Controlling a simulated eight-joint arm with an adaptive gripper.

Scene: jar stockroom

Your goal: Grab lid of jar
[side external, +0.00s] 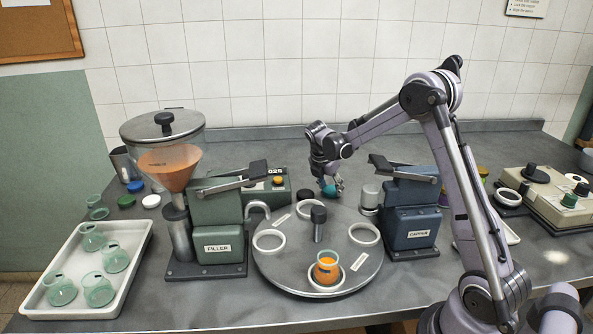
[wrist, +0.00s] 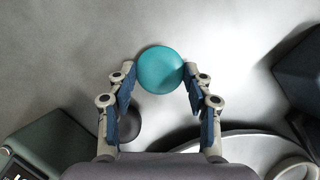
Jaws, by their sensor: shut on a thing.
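My gripper (wrist: 160,82) is shut on a round teal lid (wrist: 160,69), with one finger on each side of it in the wrist view. In the side external view my gripper (side external: 334,186) is above the rear of the turntable, and the teal lid (side external: 328,191) shows at its tips. A glass jar with orange filling (side external: 327,268) stands in a white ring at the front of the turntable (side external: 275,268). Its top looks open.
The green filler (side external: 216,215) stands left of the turntable and the blue capper (side external: 413,200) right of it. A black knob (side external: 319,215) rises from the turntable's middle. A white tray (side external: 78,311) with several empty jars is at the far left. Loose lids lie behind it.

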